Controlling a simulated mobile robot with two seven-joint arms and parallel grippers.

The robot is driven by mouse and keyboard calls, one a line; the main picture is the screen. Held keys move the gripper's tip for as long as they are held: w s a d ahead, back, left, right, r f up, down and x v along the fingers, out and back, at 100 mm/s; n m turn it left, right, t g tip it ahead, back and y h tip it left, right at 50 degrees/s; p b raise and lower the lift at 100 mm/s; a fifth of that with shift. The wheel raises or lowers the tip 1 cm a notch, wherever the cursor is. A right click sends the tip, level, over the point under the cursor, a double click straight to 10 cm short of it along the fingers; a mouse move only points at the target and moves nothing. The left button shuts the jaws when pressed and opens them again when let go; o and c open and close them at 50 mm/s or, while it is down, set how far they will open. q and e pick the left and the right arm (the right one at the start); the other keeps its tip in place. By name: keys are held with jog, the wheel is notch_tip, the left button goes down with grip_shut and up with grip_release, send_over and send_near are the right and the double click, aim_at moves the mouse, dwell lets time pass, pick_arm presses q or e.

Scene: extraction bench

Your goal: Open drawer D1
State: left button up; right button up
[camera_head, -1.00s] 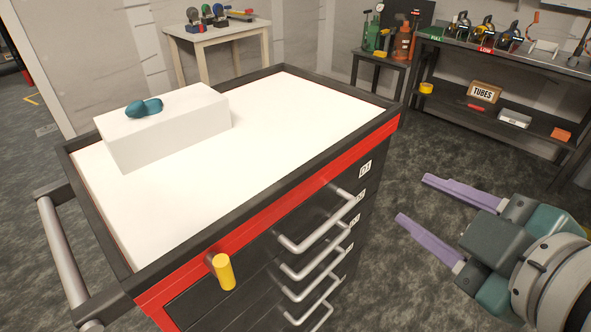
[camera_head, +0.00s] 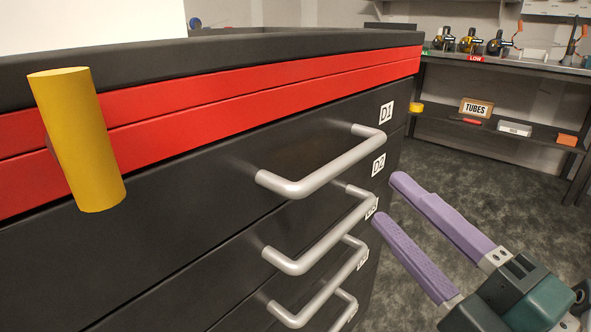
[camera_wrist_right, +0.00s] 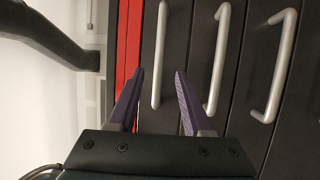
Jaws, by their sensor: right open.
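Drawer D1 (camera_head: 215,160) is the top dark drawer of the cabinet, under the red band, with a white D1 label (camera_head: 386,112). It looks shut, flush with the front. Its grey bar handle (camera_head: 325,172) sticks out from the front. My right gripper (camera_head: 390,198) is open and empty, its purple fingers pointing at the cabinet front, apart from the handle and to its right. In the right wrist view, the D1 handle (camera_wrist_right: 160,55) appears between the two fingertips (camera_wrist_right: 159,74). My left gripper is not in view.
Lower drawers with similar handles, such as the D2 handle (camera_head: 325,242), sit close below. A yellow cylinder (camera_head: 80,140) sticks out from the cabinet front at left. A shelf (camera_head: 440,132) with a TUBES box (camera_head: 476,107) stands behind at right. The floor at right is clear.

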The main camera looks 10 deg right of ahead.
aim_at(348, 153)
jog(key=b+x, duration=0.1)
jog(key=x, duration=0.8)
jog(key=shift+w, duration=0.15)
grip_shut()
dwell(1.1)
